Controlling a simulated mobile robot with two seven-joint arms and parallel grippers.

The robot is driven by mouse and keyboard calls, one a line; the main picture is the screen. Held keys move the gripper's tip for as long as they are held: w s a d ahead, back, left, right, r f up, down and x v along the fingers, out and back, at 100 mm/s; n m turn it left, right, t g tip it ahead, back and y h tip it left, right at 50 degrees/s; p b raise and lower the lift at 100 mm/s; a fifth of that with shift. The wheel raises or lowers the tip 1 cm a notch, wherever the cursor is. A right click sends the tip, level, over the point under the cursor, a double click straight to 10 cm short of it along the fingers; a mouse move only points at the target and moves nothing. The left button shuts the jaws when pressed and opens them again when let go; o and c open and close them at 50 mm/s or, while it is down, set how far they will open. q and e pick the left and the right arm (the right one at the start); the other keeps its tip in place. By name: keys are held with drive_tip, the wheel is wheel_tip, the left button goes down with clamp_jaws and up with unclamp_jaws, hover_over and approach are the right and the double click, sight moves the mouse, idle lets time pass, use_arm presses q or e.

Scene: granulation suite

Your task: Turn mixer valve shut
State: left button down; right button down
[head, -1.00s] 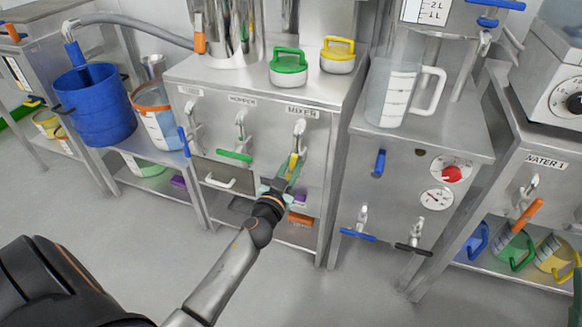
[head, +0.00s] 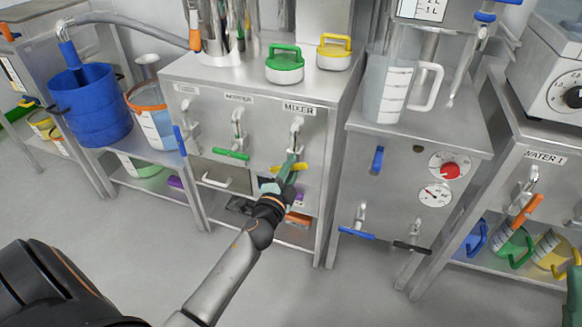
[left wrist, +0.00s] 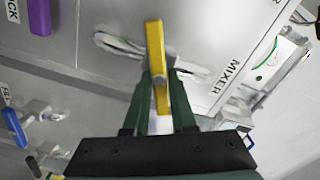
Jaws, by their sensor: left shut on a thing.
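The mixer valve is the right one of the row on the steel cabinet, under the MIXER label (head: 299,107). Its pale tap body (head: 296,128) points down. Its yellow handle (head: 301,167) lies roughly level, across the tap. My left gripper (head: 289,166) is shut on this handle, hiding its middle. In the left wrist view the yellow handle (left wrist: 154,42) passes between the two green fingers of the left gripper (left wrist: 158,90). A green part at the right edge of the head view seems to be my right gripper (head: 574,292), cut off by the frame.
A neighbouring valve has a green handle (head: 231,155); another has a blue handle (head: 180,140). A drawer (head: 222,176) sits below them. A cabinet with a red knob (head: 451,170) stands to the right. Green (head: 284,66) and yellow (head: 334,54) lidded pieces stand on top.

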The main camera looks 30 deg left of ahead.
use_arm(q)
drive_tip(key=m, duration=0.5)
drive_tip(key=shift+f, duration=0.15)
idle(0.3)
drive_tip(key=c, duration=0.8)
unclamp_jaws()
drive_tip(key=shift+f, duration=0.1)
drive_tip(key=shift+o, duration=0.2)
drive_tip(key=shift+s+d, duration=0.15)
drive_tip(key=shift+s, duration=0.3)
drive_tip(key=b+v, duration=0.1)
drive_tip(key=v, duration=1)
drive_tip(key=shift+s, duration=0.25)
